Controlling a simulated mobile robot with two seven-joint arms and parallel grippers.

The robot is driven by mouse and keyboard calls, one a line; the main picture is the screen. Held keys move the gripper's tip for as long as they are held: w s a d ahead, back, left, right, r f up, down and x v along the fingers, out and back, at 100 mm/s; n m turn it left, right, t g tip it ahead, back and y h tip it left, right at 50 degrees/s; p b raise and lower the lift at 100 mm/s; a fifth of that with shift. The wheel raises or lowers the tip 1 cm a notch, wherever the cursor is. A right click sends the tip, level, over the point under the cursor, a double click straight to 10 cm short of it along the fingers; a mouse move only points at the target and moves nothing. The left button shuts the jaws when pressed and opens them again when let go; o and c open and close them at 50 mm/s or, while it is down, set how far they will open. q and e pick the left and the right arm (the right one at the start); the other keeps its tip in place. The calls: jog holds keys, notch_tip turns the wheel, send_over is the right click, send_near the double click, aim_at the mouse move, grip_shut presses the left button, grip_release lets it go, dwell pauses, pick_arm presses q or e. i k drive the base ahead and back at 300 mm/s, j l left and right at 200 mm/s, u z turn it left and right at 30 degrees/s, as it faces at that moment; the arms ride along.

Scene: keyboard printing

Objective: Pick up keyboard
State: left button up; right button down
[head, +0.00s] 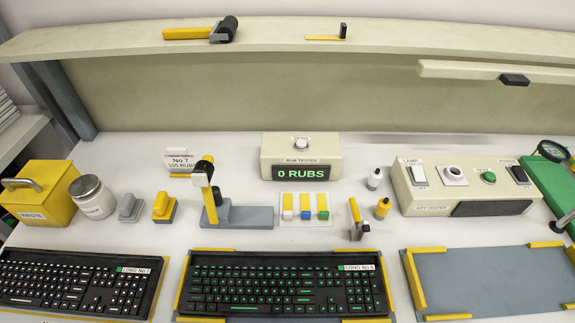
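Two black keyboards lie along the front of the table in the head view. The left keyboard (72,283), labelled "LONG No 7", has whitish-orange lit legends, and its left and front parts run out of the picture. The middle keyboard (280,285), labelled "LONG No 6", has green lit legends and lies in a grey-blue fixture with yellow edges. A similar fixture (490,283) at the right is empty. Neither of my grippers is in view, and nothing is touching the keyboards.
Behind the keyboards stand a yellow waste box (40,190), a jar (92,196), a lever stand (235,215), a rub tester (300,157) reading "0 RUBS", small bottles (383,207) and a key tester (465,187). A shelf (400,36) spans the back.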

aim_at(231, 285)
jog(key=i+j+z, duration=0.1)
jog(key=j+z, duration=0.2)
jog(key=z, duration=0.15)
jog(key=i+j+z, duration=0.1)
jog(key=j+z, duration=0.55)
jog(key=z, duration=0.2)
jog(key=j+z, duration=0.45)
jog(key=l, duration=0.1)
